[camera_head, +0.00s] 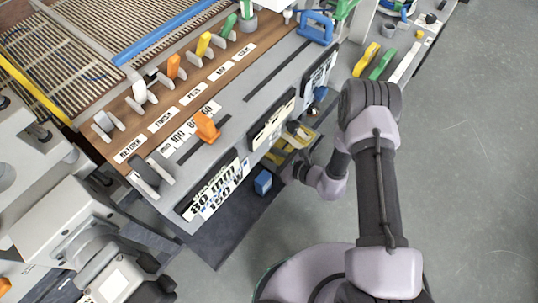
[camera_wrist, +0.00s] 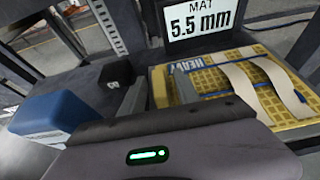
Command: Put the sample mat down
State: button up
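A yellow gridded mat (camera_wrist: 207,80) with pale curved strips and a "HEAVY" label lies at the right of the wrist view, below a "MAT 5.5 mm" sign (camera_wrist: 200,20). Yellow pieces (camera_head: 300,134) also show beside my gripper in the head view, under the bench front. My gripper (camera_head: 292,170) is low at the bench's front edge, partly hidden by my arm. In the wrist view its housing with a green light fills the bottom, close in front of the mat.
A blue block (camera_wrist: 55,115) is at the left of the wrist view, beside a black block (camera_wrist: 118,72). Grey floor (camera_head: 475,200) is open on the right.

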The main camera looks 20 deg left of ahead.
jog(key=p+v, duration=0.3)
jog(key=v, duration=0.9)
jog(key=shift+s, duration=0.1)
